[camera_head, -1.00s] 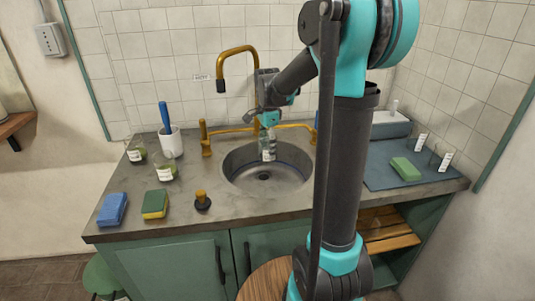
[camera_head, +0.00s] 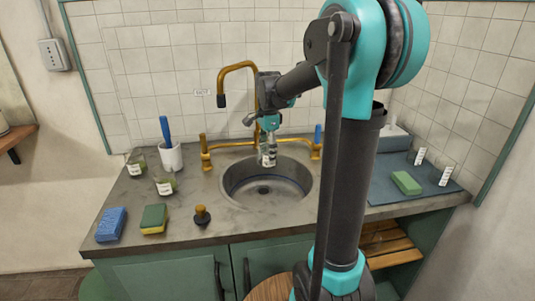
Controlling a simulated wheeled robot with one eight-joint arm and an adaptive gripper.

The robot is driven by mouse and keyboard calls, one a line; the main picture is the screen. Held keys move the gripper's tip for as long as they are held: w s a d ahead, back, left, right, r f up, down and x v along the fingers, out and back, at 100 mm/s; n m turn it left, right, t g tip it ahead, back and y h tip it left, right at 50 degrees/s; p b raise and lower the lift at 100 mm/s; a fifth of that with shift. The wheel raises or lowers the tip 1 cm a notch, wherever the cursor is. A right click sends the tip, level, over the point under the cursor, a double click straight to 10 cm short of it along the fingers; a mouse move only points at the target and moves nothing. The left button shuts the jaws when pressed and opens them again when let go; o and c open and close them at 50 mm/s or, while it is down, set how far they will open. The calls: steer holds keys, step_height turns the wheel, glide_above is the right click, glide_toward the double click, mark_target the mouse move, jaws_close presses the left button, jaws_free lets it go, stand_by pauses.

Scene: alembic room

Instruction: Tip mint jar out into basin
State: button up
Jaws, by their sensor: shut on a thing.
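My gripper (camera_head: 268,140) is shut on a small clear glass jar with a white label (camera_head: 267,159). The label is too small to read, so I cannot confirm that it is the mint jar. The jar looks close to upright, over the far part of the round grey basin (camera_head: 240,198). Its contents cannot be made out. The basin is sunk in the stone counter, with a dark drain at its bottom. No liquid is seen falling from the jar.
A brass tap (camera_head: 238,68) rises behind the basin. Two labelled jars with greenish contents (camera_head: 165,187), a white cup (camera_head: 171,157), sponges (camera_head: 153,217) and a stopper (camera_head: 202,216) stand left. Clear jars (camera_head: 442,176) and a green sponge (camera_head: 406,183) stand on a dark mat right.

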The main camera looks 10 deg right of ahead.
steer(key=shift+d+r+y, duration=0.1)
steer(key=shift+d+y, duration=0.05)
steer(key=shift+y, duration=0.95)
steer(key=shift+r+y, duration=0.15)
steer(key=shift+y, duration=1.25)
steer(key=shift+a+r+h, duration=0.1)
steer(key=shift+a+h, duration=0.15)
steer(key=shift+h, duration=0.75)
steer(key=shift+d+r+h, duration=0.15)
steer(key=shift+h, duration=1.45)
steer(key=shift+w+f, duration=0.4)
steer(key=shift+f, duration=0.5)
steer(key=shift+w+f, duration=0.45)
steer(key=shift+f, duration=0.5)
steer(key=shift+w+f, duration=0.4)
steer(key=shift+f, duration=0.5)
